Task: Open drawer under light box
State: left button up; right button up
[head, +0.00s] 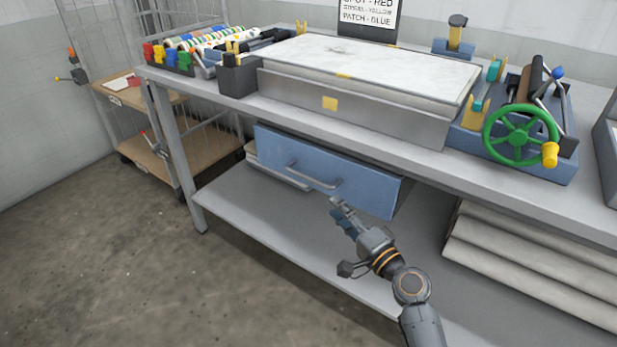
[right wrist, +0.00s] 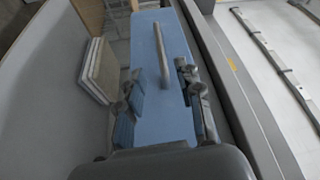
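The drawer (head: 268,146) has a flat blue front and hangs under the bench top, below the light box (head: 400,113). No opening shows above its front, so it looks closed. Its grey bar handle (head: 313,177) runs along the front. My right gripper (head: 338,207) is in front of the drawer, near the right end of the handle, and is empty. In the right wrist view its two fingers are spread apart (right wrist: 163,98). The handle (right wrist: 160,52) lies ahead, in line with the gap between them, and looks clear of both fingers. My left gripper is not in view.
The bench top (head: 500,185) overhangs close above the drawer. A press with a green wheel (head: 520,135) stands on top. The floor in front is clear.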

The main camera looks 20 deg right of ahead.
aim_at(307, 176)
jog(key=x, duration=1.3)
grip_shut()
